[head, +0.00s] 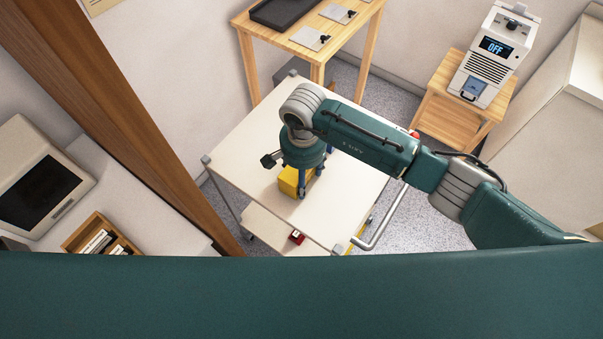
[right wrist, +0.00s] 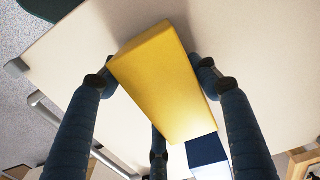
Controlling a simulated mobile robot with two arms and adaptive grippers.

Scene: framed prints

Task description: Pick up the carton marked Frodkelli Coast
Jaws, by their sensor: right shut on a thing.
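A yellow carton (head: 289,181) is at the white cart top in the head view, partly hidden by my right gripper (head: 301,184). In the right wrist view the yellow carton (right wrist: 163,80) lies between the dark blue fingers of the gripper (right wrist: 157,80), which is shut on it. No lettering shows on its visible faces, so I cannot read the name Frodkelli Coast. I cannot tell whether it touches the cart top. My left gripper is not in view.
A blue and white object (right wrist: 207,150) is close beside the carton. The white cart top (head: 245,150) is otherwise largely bare. A small red object (head: 296,237) is on its lower shelf. A wooden table (head: 345,43) and a device reading OFF (head: 490,52) stand behind.

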